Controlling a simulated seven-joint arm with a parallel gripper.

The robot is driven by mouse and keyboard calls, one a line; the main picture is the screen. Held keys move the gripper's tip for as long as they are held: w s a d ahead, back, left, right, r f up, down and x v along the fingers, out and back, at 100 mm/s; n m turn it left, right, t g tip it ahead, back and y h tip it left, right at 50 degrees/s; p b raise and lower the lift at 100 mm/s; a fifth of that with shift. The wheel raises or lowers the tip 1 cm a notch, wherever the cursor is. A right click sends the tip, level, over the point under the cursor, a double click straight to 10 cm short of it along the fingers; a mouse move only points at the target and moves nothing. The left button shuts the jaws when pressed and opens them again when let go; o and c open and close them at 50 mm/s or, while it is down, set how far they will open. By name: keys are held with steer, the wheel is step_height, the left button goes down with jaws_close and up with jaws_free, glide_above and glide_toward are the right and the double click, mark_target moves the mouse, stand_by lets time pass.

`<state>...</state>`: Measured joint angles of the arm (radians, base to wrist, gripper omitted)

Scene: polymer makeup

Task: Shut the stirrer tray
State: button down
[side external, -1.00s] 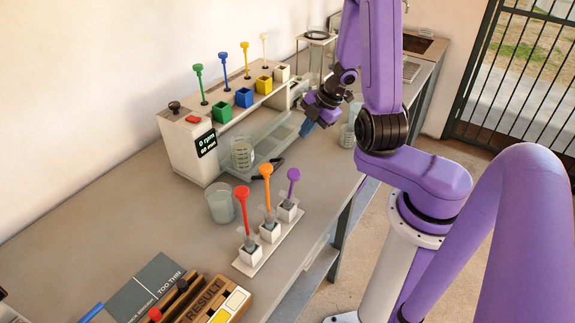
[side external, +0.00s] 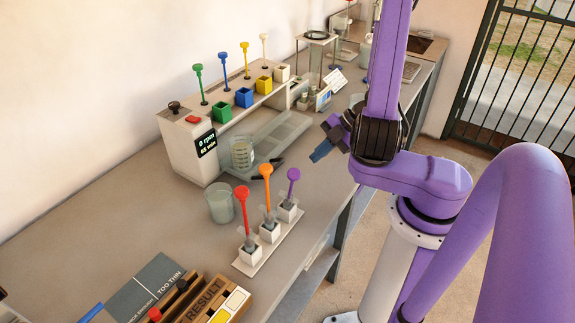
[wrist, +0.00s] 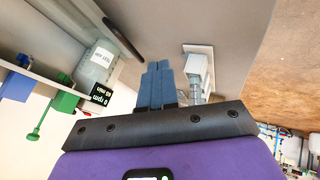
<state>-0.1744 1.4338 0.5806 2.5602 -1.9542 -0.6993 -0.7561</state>
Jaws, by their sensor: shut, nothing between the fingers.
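The stirrer (side external: 190,148) is a white bench unit with a dark display reading 0 rpm. Its translucent grey tray (side external: 283,132) sticks out at the front, with a black handle (side external: 268,166) on its front edge. A clear ribbed beaker (side external: 242,153) stands at the tray's left end. In the wrist view the black handle (wrist: 123,37) and a labelled beaker (wrist: 101,62) lie at upper left. My gripper (side external: 318,153) is to the right of the tray, apart from it and the handle. Its blue fingers (wrist: 157,68) are shut together with nothing between them.
A white rack (side external: 257,262) holds red, orange and purple stirrers in front of the tray. Another beaker (side external: 220,203) stands left of the rack. Coloured holders and stirrers top the unit. Bare bench lies between my gripper and the handle.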

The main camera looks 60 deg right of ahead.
steer(key=x, duration=0.8)
steer(key=shift+a+f, duration=0.15)
steer(key=shift+f, duration=0.1)
steer(key=w, duration=0.2)
steer(key=shift+w+r, duration=0.25)
steer(key=shift+r, duration=0.15)
steer(key=shift+w+r, duration=0.15)
steer(key=shift+w, duration=0.55)
steer(key=w, duration=1.2)
steer(key=shift+w, duration=0.15)
